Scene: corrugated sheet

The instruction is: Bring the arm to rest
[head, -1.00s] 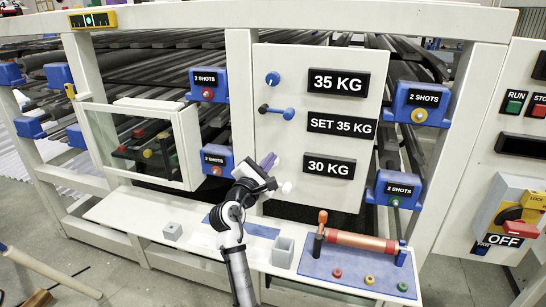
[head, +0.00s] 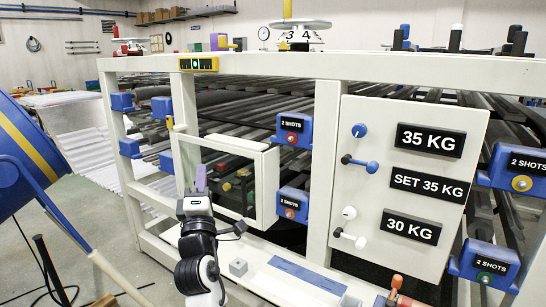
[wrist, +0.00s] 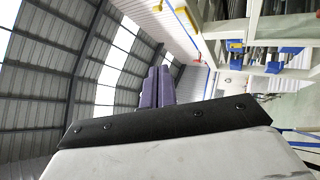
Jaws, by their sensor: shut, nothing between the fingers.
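My gripper (head: 201,178) stands upright in the lower left-middle of the head view, with its purple fingers pointing up. My gripper appears clear of the machine and touches nothing that I can see.
The white panel (head: 375,225) with weight labels and levers stands to the right. Blue "2 SHOTS" boxes (head: 291,130) sit on the posts. A white shelf (head: 262,270) carries a small grey block (head: 238,267). A blue drum-like machine (head: 25,150) is at the far left.

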